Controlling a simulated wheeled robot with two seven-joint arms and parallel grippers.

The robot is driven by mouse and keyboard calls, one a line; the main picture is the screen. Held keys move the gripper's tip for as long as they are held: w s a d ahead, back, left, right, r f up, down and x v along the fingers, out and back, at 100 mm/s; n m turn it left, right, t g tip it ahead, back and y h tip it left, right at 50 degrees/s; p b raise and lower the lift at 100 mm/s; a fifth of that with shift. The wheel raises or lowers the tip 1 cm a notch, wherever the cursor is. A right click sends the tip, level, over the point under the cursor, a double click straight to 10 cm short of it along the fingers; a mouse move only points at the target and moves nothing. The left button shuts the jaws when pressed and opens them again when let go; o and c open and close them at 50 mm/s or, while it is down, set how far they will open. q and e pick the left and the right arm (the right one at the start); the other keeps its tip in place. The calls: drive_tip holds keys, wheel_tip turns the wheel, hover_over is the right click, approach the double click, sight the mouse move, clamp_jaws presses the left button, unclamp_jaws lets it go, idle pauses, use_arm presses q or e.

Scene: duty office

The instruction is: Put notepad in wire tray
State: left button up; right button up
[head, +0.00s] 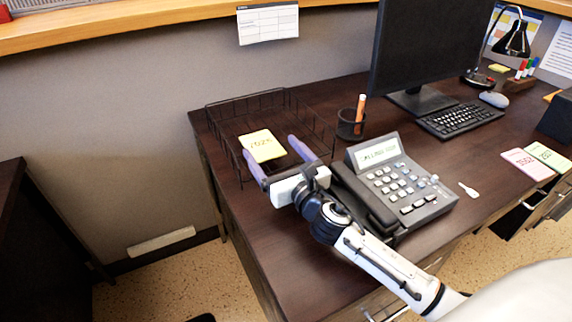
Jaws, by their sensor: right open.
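A black wire tray (318,127) stands at the left end of the dark desk. A yellow notepad (262,146) with writing on it lies inside the tray, toward its front. My right gripper (270,158) is open at the tray's front edge. Its two purple fingers are spread apart, one on each side of the notepad's near part, with nothing held between them. Whether a finger touches the notepad or the wires cannot be told. My left gripper is not in view.
A desk phone (400,185) stands just right of my right gripper. A pen cup (350,125), monitor (430,50) and keyboard (459,118) are behind it. Pink (527,164) and green (549,156) notepads and a small white item (468,190) lie at right. The desk's front left is clear.

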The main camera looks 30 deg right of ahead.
drive_tip(key=s, duration=1.1)
drive_tip(key=shift+a+r, duration=0.1)
drive_tip(key=shift+a, duration=0.25)
drive_tip(key=shift+s, duration=0.5)
